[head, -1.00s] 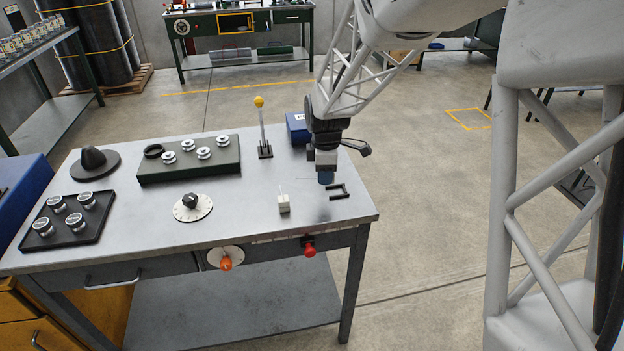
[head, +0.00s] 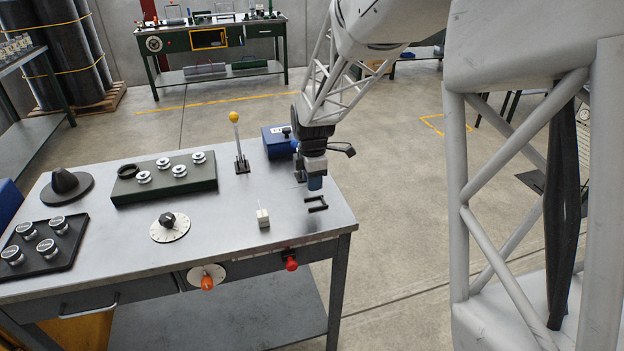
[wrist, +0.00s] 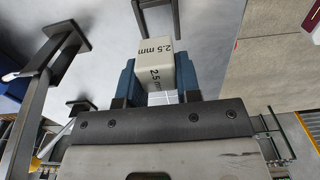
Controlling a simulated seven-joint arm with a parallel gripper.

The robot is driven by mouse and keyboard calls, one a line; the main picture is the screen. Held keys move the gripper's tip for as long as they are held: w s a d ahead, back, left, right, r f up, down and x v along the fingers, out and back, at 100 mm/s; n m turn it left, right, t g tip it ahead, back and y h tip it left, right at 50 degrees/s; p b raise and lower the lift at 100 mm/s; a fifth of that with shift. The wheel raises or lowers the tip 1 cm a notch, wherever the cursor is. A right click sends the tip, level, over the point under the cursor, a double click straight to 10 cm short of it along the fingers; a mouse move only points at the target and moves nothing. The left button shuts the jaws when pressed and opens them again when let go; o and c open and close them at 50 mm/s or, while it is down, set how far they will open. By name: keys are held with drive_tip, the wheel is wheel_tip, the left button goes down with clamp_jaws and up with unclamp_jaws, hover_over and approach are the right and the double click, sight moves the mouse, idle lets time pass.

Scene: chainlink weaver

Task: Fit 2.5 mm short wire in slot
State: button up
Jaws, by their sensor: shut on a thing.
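My gripper (head: 314,183) has blue fingers and is shut on a white block (wrist: 160,62) marked "2.5 mm", seen between the fingers in the wrist view. In the head view the fingers hide the held block. The gripper hangs above the right end of the steel table, just behind a small dark bracket (head: 317,203). The bracket's edge also shows at the top of the wrist view (wrist: 158,8). A small white block (head: 263,218) with a thin upright pin stands on the table, left of the bracket. I cannot tell which part is the slot.
A yellow-knobbed lever (head: 238,145) and a blue box (head: 278,142) stand at the back near my gripper. A green block with spools (head: 165,184), a dial (head: 170,228), a dark cone (head: 66,185) and a black tray (head: 72,262) lie left. The front right tabletop is clear.

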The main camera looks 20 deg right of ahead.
sight(312, 205)
drive_tip(key=shift+f, duration=0.15)
drive_tip(key=shift+f, duration=2.9)
drive_tip(key=o, duration=1)
drive_tip(key=shift+r, duration=0.2)
wheel_tip(312, 205, up, 7)
drive_tip(key=shift+r, duration=0.25)
